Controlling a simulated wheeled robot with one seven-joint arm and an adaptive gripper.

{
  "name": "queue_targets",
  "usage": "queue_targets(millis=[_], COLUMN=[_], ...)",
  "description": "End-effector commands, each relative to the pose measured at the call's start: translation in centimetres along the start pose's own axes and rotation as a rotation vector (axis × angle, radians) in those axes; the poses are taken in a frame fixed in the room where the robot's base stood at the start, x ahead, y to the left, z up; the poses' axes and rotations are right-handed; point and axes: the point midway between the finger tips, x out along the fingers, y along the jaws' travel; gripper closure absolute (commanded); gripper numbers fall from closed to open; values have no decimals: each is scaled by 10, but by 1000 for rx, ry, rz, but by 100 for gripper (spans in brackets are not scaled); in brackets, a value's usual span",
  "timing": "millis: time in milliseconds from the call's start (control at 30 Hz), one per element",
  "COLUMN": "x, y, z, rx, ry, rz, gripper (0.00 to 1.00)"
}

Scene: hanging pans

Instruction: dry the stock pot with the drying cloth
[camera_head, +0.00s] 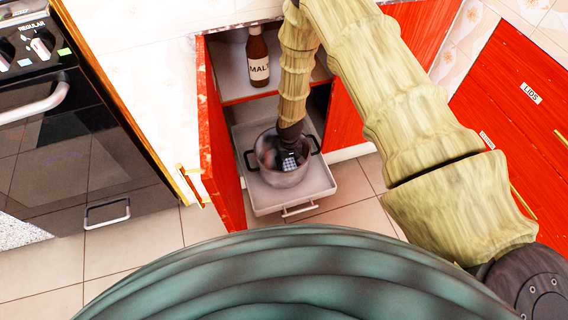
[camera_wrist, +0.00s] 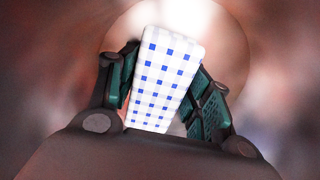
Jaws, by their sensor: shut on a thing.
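The stock pot (camera_head: 285,178) is a dull metal pot with two dark side handles. It sits upright on a pulled-out grey shelf in the open red cabinet. My gripper (camera_wrist: 165,88) is down inside the pot, and the pot's blurred inner wall surrounds it in the wrist view. It is shut on the drying cloth (camera_wrist: 160,80), a white cloth with blue checks that shows as a flat block between the fingers. In the head view the cloth (camera_head: 289,161) is a small checked patch inside the pot. Whether it touches the pot wall I cannot tell.
The grey pull-out shelf (camera_head: 318,184) has a front handle. An open red door (camera_head: 219,165) stands at its left. A brown bottle (camera_head: 257,60) stands on the shelf above. A black oven (camera_head: 70,140) is at the left, with free tiled floor in front.

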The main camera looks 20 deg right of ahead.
Motion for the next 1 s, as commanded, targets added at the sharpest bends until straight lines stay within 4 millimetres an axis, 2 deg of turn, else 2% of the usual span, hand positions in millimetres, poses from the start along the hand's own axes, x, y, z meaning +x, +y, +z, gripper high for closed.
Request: queue_targets(millis=[267, 800, 1000], x=[-1, -2, -2], y=[-5, -41, -41], z=[0, 0, 0], rx=[-2, -2, 0], ry=[0, 0, 0], rz=[0, -1, -1], gripper=[73, 73, 73])
